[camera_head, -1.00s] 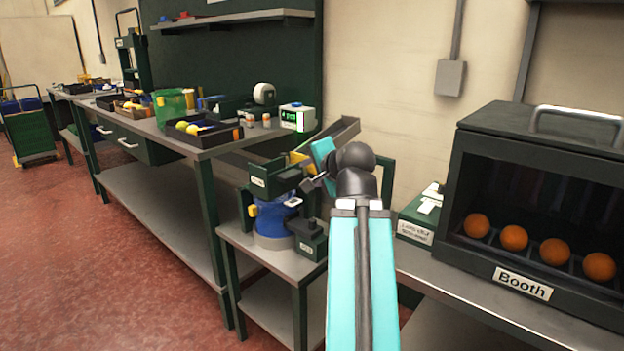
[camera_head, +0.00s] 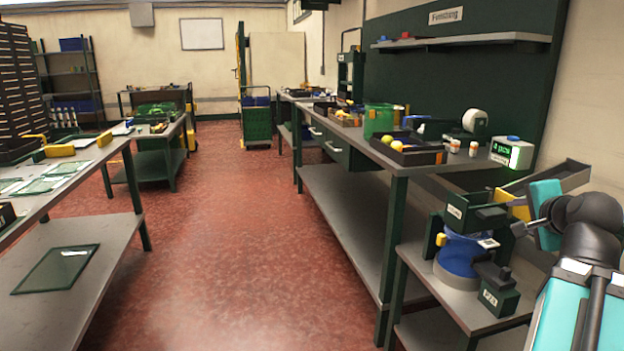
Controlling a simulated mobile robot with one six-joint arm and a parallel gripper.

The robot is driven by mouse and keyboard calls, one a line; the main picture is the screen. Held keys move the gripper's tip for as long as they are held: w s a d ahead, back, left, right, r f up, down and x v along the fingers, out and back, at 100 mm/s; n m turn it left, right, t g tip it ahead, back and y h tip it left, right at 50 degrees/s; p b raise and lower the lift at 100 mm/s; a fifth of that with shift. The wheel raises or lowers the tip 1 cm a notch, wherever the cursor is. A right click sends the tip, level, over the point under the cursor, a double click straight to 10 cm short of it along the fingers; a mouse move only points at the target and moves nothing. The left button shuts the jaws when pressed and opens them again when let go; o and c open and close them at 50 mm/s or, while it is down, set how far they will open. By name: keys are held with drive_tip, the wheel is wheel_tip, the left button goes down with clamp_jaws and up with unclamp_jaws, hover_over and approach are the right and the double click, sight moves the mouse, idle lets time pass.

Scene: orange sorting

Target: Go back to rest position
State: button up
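My arm, cyan with dark joints, reaches in from the lower right corner of the head view. A cyan link stands beyond its dark elbow joint. My gripper (camera_head: 520,229) shows only as a small grey part left of that link, in front of a machine with a blue round body (camera_head: 460,255). Its fingers are too small and covered to tell open from shut, and I see nothing held in it.
The machine stands on a low grey table (camera_head: 425,260) at right. A long workbench (camera_head: 365,150) with trays and a green bin (camera_head: 378,121) runs along the right wall. Another table (camera_head: 110,155) stands at left. The red floor (camera_head: 235,250) between them is clear.

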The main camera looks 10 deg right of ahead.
drive_tip(key=w+a+f+n+g+y+p, duration=0.25)
drive_tip(key=w+a+f+y+p, duration=0.35)
drive_tip(key=w+a+f, duration=0.65)
drive_tip(key=s+a+f+n+g+y+p, duration=0.15)
drive_tip(key=a+f+p, duration=0.25)
drive_tip(key=a+f, duration=0.5)
drive_tip(key=s+a+f+n+g+p, duration=0.1)
drive_tip(key=s+a+f+g+p, duration=0.15)
drive_tip(key=a+f, duration=0.65)
drive_tip(key=s+a+f+n+g+p, duration=0.25)
drive_tip(key=s+a+f, duration=0.25)
drive_tip(key=s+f, duration=0.25)
drive_tip(key=s+a+f+n+g+p, duration=0.2)
drive_tip(key=s+a+f+g+p, duration=0.3)
drive_tip(key=f, duration=0.4)
drive_tip(key=s+f+n+g+h+p, duration=0.1)
drive_tip(key=s+f+n, duration=0.3)
drive_tip(key=s, duration=0.6)
drive_tip(key=s+f+n+g+h, duration=0.2)
drive_tip(key=s+f+n, duration=0.2)
drive_tip(key=s, duration=0.6)
drive_tip(key=shift+s+d+f+n+p, duration=0.2)
drive_tip(key=shift+d+n+p, duration=0.15)
drive_tip(key=shift+n, duration=0.7)
